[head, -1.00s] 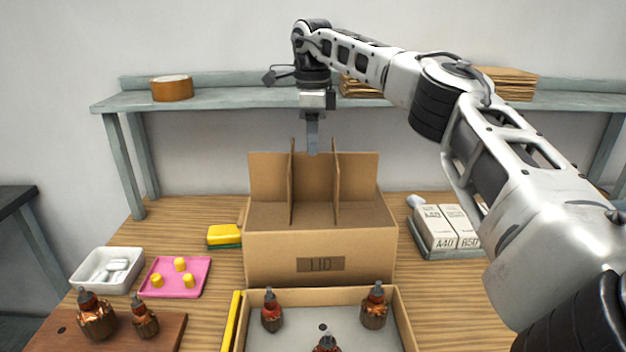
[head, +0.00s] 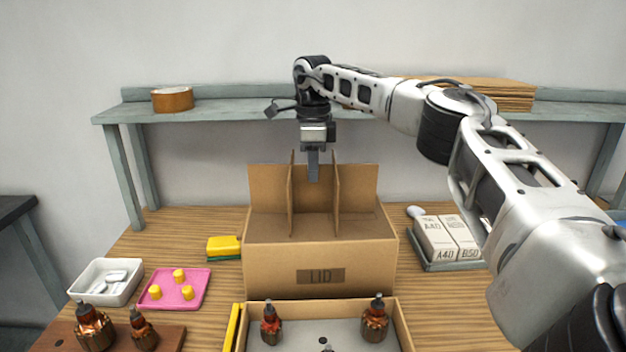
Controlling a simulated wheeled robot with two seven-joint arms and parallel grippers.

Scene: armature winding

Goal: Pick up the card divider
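The card divider (head: 336,190) looks like brown upright card panels, two of them narrow fins seen nearly edge-on, crossing a wide panel. It stands in the top of a cardboard box (head: 270,270) with a dark "LID" label. My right gripper (head: 313,178) points straight down between the two fins, its tips overlapping the wide panel in the head view. I cannot tell whether it touches the card. Its fingers show as one narrow grey strip, so their opening is hidden. My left gripper is not in view.
An open tray (head: 405,325) with copper-wound armatures sits in front of the box. A pink tray (head: 205,280), white dish (head: 130,290) and yellow sponge (head: 224,245) lie left. White cartons (head: 450,240) stand right. A shelf (head: 230,108) with a tape roll (head: 172,99) runs behind.

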